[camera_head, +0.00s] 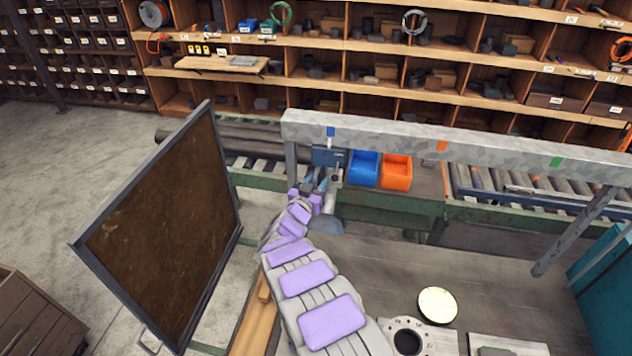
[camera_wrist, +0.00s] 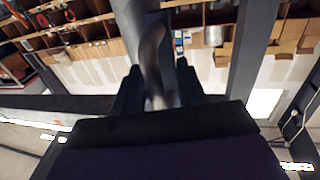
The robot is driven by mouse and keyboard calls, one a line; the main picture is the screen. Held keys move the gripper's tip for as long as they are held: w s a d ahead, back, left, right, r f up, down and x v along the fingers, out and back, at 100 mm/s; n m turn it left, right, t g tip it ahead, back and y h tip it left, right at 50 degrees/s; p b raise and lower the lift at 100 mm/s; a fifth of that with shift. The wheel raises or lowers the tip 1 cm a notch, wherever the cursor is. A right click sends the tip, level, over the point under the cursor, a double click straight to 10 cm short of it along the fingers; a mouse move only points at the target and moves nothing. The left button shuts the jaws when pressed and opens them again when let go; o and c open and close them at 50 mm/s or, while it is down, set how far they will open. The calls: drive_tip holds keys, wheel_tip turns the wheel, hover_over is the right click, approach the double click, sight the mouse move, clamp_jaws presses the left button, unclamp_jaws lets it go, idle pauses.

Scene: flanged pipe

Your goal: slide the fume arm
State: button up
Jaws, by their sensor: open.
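The fume arm (camera_head: 331,205) hangs from a blue carriage (camera_head: 328,156) under the left part of a grey overhead rail (camera_head: 390,138). Its grey hood (camera_head: 326,227) ends low over the bench edge. The carriage is below the rail's blue mark (camera_head: 331,131); an orange mark (camera_head: 442,146) and a green mark (camera_head: 556,161) are further right. My gripper (camera_head: 314,192) is at the arm's tube, partly hidden among its parts. In the wrist view my gripper (camera_wrist: 158,92) is open, with a curved grey tube (camera_wrist: 153,62) between its fingers. I cannot tell whether they touch it.
A brown framed screen (camera_head: 165,225) stands close on the left. Blue (camera_head: 363,168) and orange bins (camera_head: 396,172) sit behind the rail. A flange (camera_head: 408,339) and a pale round disc (camera_head: 437,305) lie on the bench (camera_head: 480,275). A slanted post (camera_head: 575,232) stands right.

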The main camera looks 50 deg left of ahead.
drive_tip(key=b+v, duration=0.2)
drive_tip(key=v, duration=1.5)
drive_tip(key=shift+s+f, duration=0.1)
drive_tip(key=w+d+r+g+b, duration=0.1)
drive_tip(key=w+d+g+b, duration=0.25)
drive_tip(key=w, duration=0.55)
drive_tip(key=w+d+g+h+b, duration=0.1)
drive_tip(key=w+d+g+b, duration=0.45)
drive_tip(key=d, duration=0.95)
drive_tip(key=s+d+f+m+g+h+b, duration=0.1)
drive_tip(key=s+d, duration=0.2)
drive_tip(key=d, duration=0.7)
drive_tip(key=s+d+f+m+g+h+b, duration=0.1)
drive_tip(key=s+d+b, duration=0.1)
drive_tip(key=d, duration=0.8)
drive_tip(key=s+d+f+m+g+h+b, duration=0.1)
drive_tip(key=s+d+f+g+h+b, duration=0.1)
drive_tip(key=s+d, duration=1)
drive_tip(key=s+d+f+m+g+h+b, duration=0.1)
drive_tip(key=s+d+g, duration=0.4)
drive_tip(key=s+d, duration=0.7)
wheel_tip(320, 180, down, 2)
drive_tip(key=s+h+b, duration=0.1)
drive_tip(key=s+b, duration=0.1)
drive_tip(key=shift+s+m, duration=0.3)
drive_tip(key=shift+s, duration=0.1)
